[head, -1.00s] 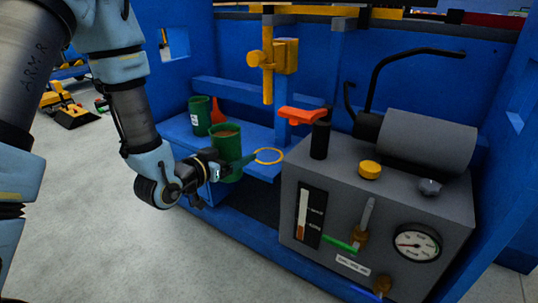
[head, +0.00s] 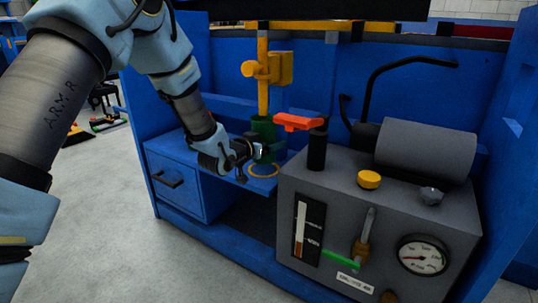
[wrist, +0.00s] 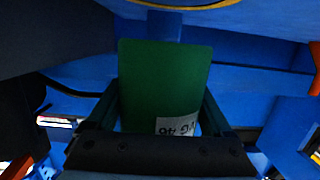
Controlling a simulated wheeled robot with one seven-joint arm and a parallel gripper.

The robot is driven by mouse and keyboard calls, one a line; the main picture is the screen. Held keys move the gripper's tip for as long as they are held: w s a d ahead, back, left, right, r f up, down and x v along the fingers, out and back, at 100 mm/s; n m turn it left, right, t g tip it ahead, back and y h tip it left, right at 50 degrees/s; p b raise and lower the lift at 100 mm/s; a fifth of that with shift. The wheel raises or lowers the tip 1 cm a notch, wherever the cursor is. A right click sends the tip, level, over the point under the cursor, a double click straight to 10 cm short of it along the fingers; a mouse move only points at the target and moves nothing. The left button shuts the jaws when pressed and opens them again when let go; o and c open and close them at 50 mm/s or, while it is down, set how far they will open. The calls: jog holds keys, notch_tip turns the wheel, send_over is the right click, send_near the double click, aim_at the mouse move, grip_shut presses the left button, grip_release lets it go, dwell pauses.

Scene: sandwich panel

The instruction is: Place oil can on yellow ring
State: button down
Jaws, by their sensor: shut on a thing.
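The green oil can (head: 263,126) is upright over the blue shelf, just behind the near edge of the yellow ring in the head view. My gripper (head: 264,152) is shut on the can from the left. The yellow ring (head: 263,170) lies at the shelf's front edge, its far part hidden. I cannot tell whether the can touches the shelf. In the wrist view the can (wrist: 165,85) fills the space between my fingers, with part of a white label showing. A yellow arc of the ring (wrist: 185,7) shows at the top edge there.
A grey machine box (head: 372,225) with a gauge, knobs and a black post stands right of the ring. An orange lever (head: 298,121) juts toward the can. A yellow post fixture (head: 264,75) hangs above it. A blue drawer (head: 175,183) is at the left.

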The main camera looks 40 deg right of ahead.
jog(key=shift+f+b, duration=0.8)
jog(key=shift+f, duration=0.75)
jog(key=shift+f, duration=0.15)
grip_release()
jog(key=shift+a, duration=0.15)
jog(key=p+v, duration=0.3)
jog(key=v, duration=0.9)
